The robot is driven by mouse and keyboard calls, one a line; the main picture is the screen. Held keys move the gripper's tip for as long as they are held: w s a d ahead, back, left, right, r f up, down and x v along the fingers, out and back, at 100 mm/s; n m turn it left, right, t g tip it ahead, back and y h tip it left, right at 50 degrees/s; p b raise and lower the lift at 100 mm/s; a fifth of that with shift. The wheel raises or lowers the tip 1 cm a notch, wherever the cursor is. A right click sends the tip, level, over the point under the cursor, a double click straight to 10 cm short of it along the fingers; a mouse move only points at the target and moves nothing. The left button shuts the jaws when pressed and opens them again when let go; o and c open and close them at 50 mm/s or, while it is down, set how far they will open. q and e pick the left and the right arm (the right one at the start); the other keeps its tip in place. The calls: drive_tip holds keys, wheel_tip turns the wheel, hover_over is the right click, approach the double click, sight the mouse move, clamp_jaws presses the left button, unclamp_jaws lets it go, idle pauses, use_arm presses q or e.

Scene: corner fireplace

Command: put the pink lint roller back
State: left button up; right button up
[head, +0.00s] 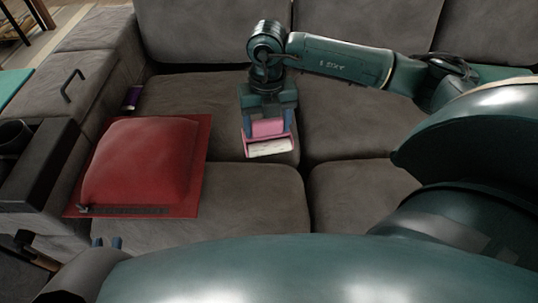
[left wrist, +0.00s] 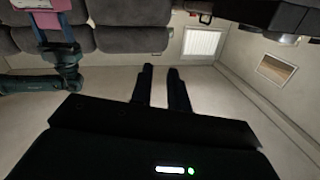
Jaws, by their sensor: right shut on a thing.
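The pink lint roller (head: 266,129) has a pink body and a white roll at its lower edge. My right gripper (head: 267,122) is shut on it and holds it over the grey sofa seat, near the gap between the seat cushions. Whether the roller touches the seat is not clear. Pink parts beside my right gripper also show at the top left of the left wrist view.
A red cushion-like item (head: 143,163) lies on the sofa (head: 250,198), left of the roller. A small dark purple cylinder (head: 132,98) lies behind it. A black tray (head: 45,160) is on the left armrest. The seat right of the red item is clear.

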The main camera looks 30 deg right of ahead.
sight(269, 143)
drive_tip(key=shift+d+f+m+b, duration=0.25)
drive_tip(key=shift+f+m+b, duration=0.05)
drive_tip(key=shift+f+m, duration=0.6)
wheel_tip(269, 143, down, 5)
drive_tip(key=shift+f+b, duration=0.1)
drive_tip(key=shift+b, duration=0.65)
wheel_tip(269, 143, down, 4)
drive_tip(key=shift+r+b, duration=0.1)
drive_tip(key=shift+b, duration=0.6)
drive_tip(key=shift+f, duration=0.35)
use_arm(q)
drive_tip(key=shift+s+d+m+t+h, duration=0.15)
drive_tip(key=shift+d+m+t+h, duration=0.4)
drive_tip(key=shift+t+h, duration=0.2)
use_arm(e)
drive_tip(key=shift+f, duration=0.15)
drive_tip(key=o, duration=0.9)
use_arm(q)
drive_tip(key=shift+f, duration=0.1)
use_arm(e)
drive_tip(key=shift+o, duration=0.2)
